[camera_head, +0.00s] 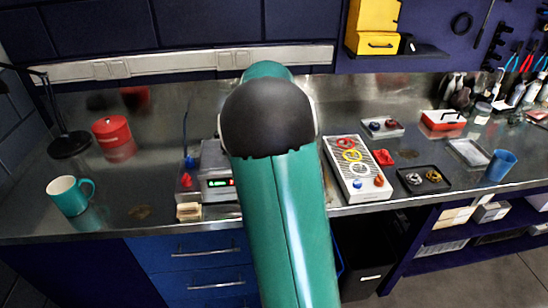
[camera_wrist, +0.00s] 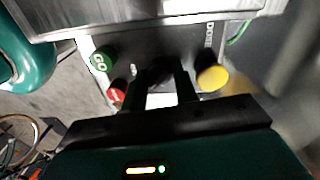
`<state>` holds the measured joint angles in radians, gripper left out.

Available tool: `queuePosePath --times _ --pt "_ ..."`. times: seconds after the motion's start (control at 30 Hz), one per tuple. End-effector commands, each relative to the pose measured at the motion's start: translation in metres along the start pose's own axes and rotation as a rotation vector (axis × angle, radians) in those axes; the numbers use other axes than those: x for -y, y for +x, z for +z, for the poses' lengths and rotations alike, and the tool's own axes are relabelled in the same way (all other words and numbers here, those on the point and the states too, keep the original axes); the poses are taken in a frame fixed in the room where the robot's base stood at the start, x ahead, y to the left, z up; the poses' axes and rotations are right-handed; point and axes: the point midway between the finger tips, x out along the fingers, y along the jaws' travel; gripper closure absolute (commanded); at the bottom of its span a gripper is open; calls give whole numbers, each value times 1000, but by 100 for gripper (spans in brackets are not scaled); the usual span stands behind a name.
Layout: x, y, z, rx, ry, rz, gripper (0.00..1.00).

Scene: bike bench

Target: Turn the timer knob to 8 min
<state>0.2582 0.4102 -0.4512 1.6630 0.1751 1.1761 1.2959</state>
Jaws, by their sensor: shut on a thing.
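A green GO button (camera_wrist: 102,60) and a red button (camera_wrist: 117,92) are left of the fingers. A yellow round button (camera_wrist: 212,78) is right of them, near the lettering "DONE". In the head view a grey metal unit with a green-lit display (camera_head: 219,183) stands on the bench, partly behind my arm. The gripper is hidden there.
On the steel bench stand a teal mug (camera_head: 70,196) and a red pot (camera_head: 112,133) at left. To the right are a board with coloured rings (camera_head: 357,170), a black tray (camera_head: 423,190) and a blue cup (camera_head: 500,165).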

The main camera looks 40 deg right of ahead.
Motion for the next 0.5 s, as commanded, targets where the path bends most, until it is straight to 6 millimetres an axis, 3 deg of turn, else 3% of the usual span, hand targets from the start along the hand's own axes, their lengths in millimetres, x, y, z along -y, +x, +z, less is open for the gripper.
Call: queuePosePath --times 0.37,0.4,0.5 --pt "2 -1 2 1 2 -5 94" --pt "2 -1 2 1 2 -5 67" --pt "1 -1 2 1 2 -4 50"
